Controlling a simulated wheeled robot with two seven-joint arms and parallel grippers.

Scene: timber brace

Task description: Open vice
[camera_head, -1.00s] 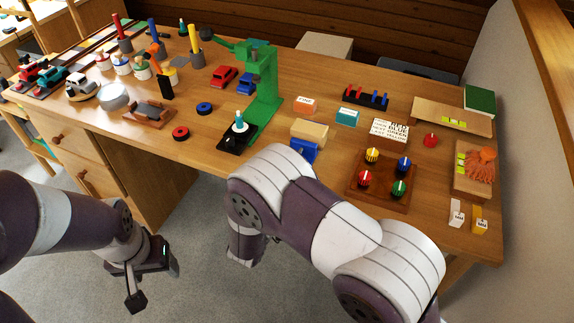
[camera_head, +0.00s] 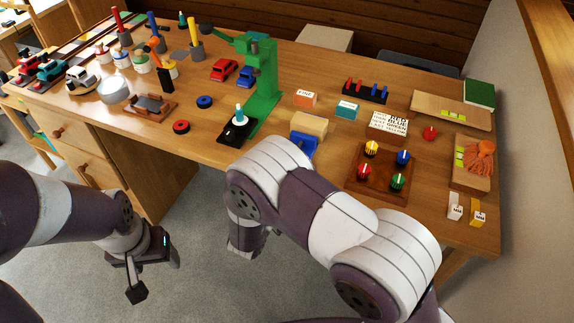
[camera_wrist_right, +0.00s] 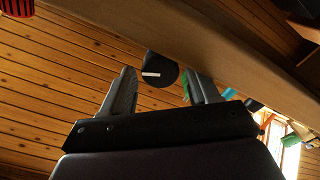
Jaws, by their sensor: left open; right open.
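A blue vice (camera_head: 304,147) sits at the front edge of the bench, with a pale wooden block (camera_head: 310,123) at it. My right arm partly covers its lower front in the head view. In the right wrist view a dark round knob (camera_wrist_right: 161,70) with a white mark shows between and just beyond my right gripper's fingertips (camera_wrist_right: 160,86). The fingers are open, one on each side of it; I cannot tell if they touch it. Whether the knob belongs to the vice is not clear. My left gripper (camera_head: 152,276) is open and empty, low in front of the bench.
A wooden board with coloured knobs (camera_head: 378,178) lies right of the vice. A green press (camera_head: 263,85) stands to its left. In the right wrist view a long wooden edge (camera_wrist_right: 215,55) runs close above the fingers. Open floor lies in front of the bench.

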